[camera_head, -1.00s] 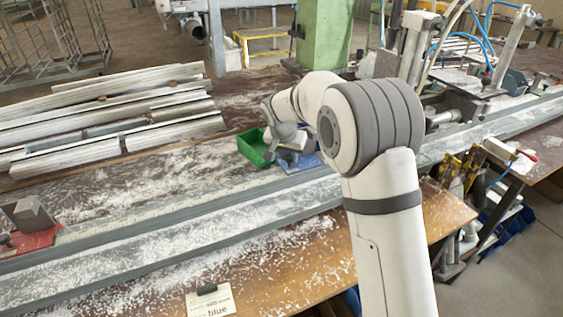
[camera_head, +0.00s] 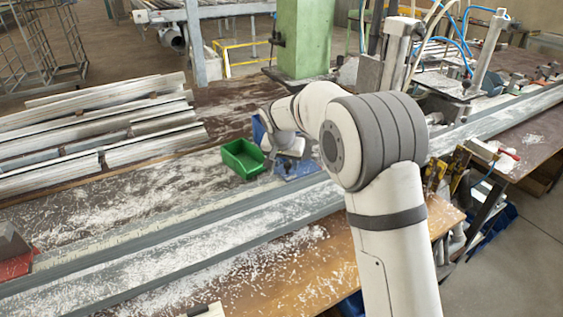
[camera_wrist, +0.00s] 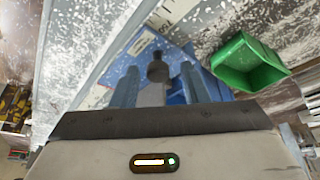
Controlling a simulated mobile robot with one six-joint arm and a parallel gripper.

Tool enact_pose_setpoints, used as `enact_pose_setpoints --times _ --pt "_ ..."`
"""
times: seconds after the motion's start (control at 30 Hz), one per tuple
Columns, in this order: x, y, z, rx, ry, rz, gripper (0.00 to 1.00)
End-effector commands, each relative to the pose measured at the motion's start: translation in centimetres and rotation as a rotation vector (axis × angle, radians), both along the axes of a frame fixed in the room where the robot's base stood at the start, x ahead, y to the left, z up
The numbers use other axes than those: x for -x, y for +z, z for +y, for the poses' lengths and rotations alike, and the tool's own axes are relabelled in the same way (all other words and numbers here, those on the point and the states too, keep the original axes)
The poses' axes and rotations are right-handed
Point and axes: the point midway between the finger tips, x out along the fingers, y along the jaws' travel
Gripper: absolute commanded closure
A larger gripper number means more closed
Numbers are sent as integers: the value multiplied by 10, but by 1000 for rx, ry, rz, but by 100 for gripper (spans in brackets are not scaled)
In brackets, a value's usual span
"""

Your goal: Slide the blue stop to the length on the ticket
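The blue stop (camera_head: 298,167) sits on the rail beside the green bin, under my gripper (camera_head: 288,147). In the wrist view the blue stop (camera_wrist: 174,98) lies beyond my two fingers (camera_wrist: 158,72). A grey post with a dark knob (camera_wrist: 157,66) stands between the fingers, with a gap seen on each side, so the gripper looks open around it. The ticket (camera_head: 207,313) is cut off at the bottom edge of the head view and its length cannot be read.
A green bin (camera_head: 242,158) stands just left of the blue stop. The long rail (camera_head: 180,240), strewn with shavings, carries a red stop (camera_head: 17,265) at far left. Profile bars (camera_head: 100,120) lie at the back left. A machine with hoses (camera_head: 440,85) stands at the right.

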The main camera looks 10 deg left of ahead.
Motion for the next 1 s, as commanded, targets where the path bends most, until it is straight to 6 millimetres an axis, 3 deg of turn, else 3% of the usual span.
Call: enact_pose_setpoints --times 0.3,0.7,1.0 --pt "2 3 1 0 1 -1 56" --pt "25 59 4 -1 2 -2 56" --pt "31 72 5 1 2 1 56"
